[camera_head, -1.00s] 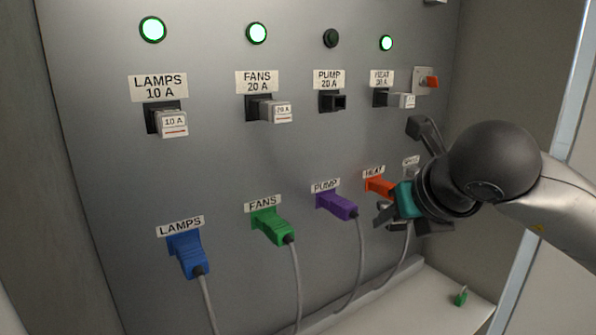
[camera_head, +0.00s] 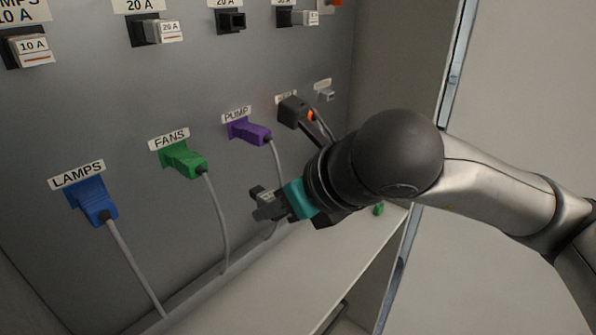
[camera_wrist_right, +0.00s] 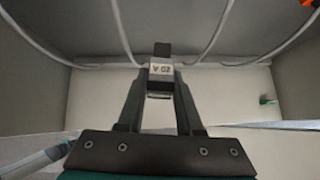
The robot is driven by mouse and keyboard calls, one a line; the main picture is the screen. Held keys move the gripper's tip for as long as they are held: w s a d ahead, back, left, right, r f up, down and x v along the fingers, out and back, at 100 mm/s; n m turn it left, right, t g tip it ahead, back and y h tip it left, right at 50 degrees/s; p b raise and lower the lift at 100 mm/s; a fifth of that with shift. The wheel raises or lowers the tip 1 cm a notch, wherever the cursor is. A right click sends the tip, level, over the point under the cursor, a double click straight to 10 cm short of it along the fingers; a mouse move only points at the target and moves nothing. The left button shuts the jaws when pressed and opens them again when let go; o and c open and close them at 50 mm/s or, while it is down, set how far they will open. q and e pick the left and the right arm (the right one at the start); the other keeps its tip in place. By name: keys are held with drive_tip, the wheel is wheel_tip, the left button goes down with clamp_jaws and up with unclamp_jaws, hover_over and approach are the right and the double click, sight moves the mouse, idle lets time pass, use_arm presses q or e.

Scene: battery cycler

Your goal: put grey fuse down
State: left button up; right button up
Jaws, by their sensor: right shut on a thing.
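The grey fuse (camera_wrist_right: 161,70), with a white label reading 20 A and a dark end, is held between the fingers of my right gripper (camera_wrist_right: 160,88) in the right wrist view. In the head view my right gripper (camera_head: 270,205) is in front of the panel's lower part, above the pale shelf (camera_head: 262,292). The fuse is hard to tell from the dark fingers there. The wrist view shows the shelf (camera_wrist_right: 215,105) beyond the fuse, with a gap I cannot measure. My left gripper is not in view.
The PUMP fuse socket (camera_head: 231,20) is empty. Blue (camera_head: 92,202), green (camera_head: 183,160) and purple (camera_head: 249,131) plugs with hanging cables are on the panel. A small green object (camera_head: 378,209) lies at the shelf's right. The shelf's front is clear.

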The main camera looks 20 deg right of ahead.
drive_tip(key=a+f+n+g+y, duration=0.4)
drive_tip(key=n+g, duration=0.3)
drive_tip(key=n, duration=0.4)
drive_tip(key=shift+f+n+g+y, duration=0.3)
drive_tip(key=shift+f+y, duration=0.2)
drive_tip(key=shift+f, duration=0.35)
drive_tip(key=shift+s, duration=0.2)
